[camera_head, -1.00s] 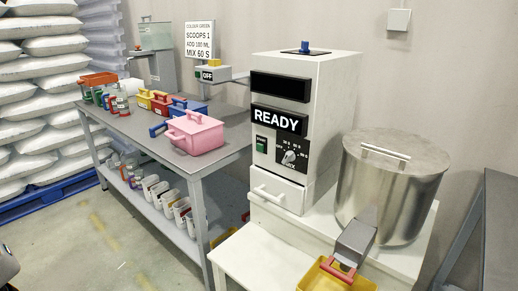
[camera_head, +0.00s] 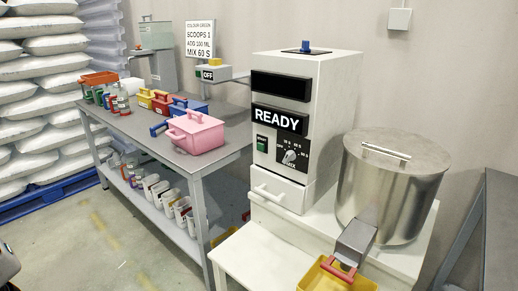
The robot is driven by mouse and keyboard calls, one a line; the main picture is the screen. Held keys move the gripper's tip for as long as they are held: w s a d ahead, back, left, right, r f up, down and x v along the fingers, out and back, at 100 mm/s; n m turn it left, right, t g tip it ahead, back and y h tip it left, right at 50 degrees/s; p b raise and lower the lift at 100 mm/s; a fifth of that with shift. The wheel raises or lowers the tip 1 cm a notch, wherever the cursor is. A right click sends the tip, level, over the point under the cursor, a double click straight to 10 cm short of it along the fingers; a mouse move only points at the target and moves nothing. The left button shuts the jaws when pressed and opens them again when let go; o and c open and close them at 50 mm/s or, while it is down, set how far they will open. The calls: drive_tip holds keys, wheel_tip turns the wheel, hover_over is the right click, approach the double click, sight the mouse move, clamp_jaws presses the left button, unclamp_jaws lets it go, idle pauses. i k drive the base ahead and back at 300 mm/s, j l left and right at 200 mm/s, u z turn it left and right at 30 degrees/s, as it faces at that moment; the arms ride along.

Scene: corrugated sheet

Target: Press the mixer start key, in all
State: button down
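The mixer (camera_head: 333,130) is a tall white cabinet on a white stand at the centre right. Its lower display (camera_head: 278,121) reads READY and its upper display (camera_head: 281,86) is dark. A green start key (camera_head: 262,144) sits on the left of the black control panel, below the READY display. A dial (camera_head: 290,156) with seconds marks sits to the right of the key. My gripper is not in view, so its state and its distance from the key do not show.
A lidded steel drum (camera_head: 388,185) stands right of the mixer, with a yellow bin (camera_head: 334,275) below its grey chute. A grey bench (camera_head: 170,131) on the left holds coloured boxes, including a pink one (camera_head: 195,133). A sign (camera_head: 200,37) reads MIX 60 S. Floor space is clear at lower left.

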sight(261, 147)
drive_tip(key=i+z, duration=0.2)
drive_tip(key=i, duration=0.75)
